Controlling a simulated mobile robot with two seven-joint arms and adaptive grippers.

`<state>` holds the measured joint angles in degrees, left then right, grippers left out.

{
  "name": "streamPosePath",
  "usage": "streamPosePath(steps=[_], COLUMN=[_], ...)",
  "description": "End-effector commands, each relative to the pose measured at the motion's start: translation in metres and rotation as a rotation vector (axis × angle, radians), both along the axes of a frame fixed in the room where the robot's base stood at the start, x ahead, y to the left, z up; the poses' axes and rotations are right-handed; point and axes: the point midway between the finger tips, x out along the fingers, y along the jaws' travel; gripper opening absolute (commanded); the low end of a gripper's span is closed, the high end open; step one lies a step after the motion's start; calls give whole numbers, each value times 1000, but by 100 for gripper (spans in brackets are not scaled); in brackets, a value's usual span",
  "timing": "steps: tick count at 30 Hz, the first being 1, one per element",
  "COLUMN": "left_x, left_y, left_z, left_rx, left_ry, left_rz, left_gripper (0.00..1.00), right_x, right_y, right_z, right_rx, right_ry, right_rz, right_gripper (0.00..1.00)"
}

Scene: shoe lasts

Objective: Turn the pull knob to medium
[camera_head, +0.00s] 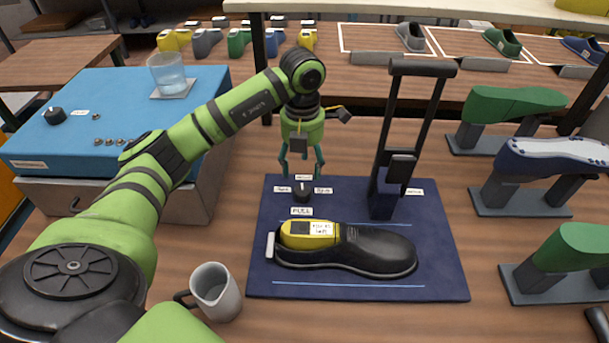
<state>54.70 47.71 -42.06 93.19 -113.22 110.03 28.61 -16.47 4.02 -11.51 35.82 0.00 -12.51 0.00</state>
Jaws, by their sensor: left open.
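The pull knob (302,189) is a small dark knob on the blue base board (360,300). Small white labels stand to its left, right and behind it, and a "PULL" label (301,211) lies in front of it. The label text around the knob is too small to read surely. My left gripper (302,168) is above and just behind the knob, pointing down, with its fingers apart and nothing seen between them. Whether a fingertip touches the knob cannot be told. My right gripper is not in view.
A black shoe with a yellow last (345,250) lies on the board, in front of the knob. A tall black lever frame (412,130) stands to the right. A grey mug (215,292) is at the front left. A blue box (100,125) and shoe lasts on stands (512,104) flank the board.

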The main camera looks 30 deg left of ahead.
Motion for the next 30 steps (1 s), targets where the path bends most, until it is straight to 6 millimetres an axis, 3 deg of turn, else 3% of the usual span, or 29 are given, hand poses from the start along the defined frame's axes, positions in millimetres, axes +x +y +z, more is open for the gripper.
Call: streamPosePath(steps=[1, 3, 8, 13, 21, 30], left_x=[0, 0, -1, -2, -1, -1], left_y=[0, -1, -1, -1, -1, -1], left_z=[-14, -17, -25, -50, -82, -87], left_rx=[-1, -1, -2, -2, -2, -1], left_ry=[-2, -2, 3, 5, 0, -1], left_rz=[-1, -1, -1, 1, -1, -1], left_gripper=[63, 63, 63, 63, 63, 63], right_x=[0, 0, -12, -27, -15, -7], right_y=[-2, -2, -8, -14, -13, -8], right_z=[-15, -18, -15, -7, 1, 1], right_rx=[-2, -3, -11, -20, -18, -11], right_ry=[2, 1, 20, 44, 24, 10], right_rz=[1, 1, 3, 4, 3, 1], right_gripper=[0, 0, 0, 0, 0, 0])
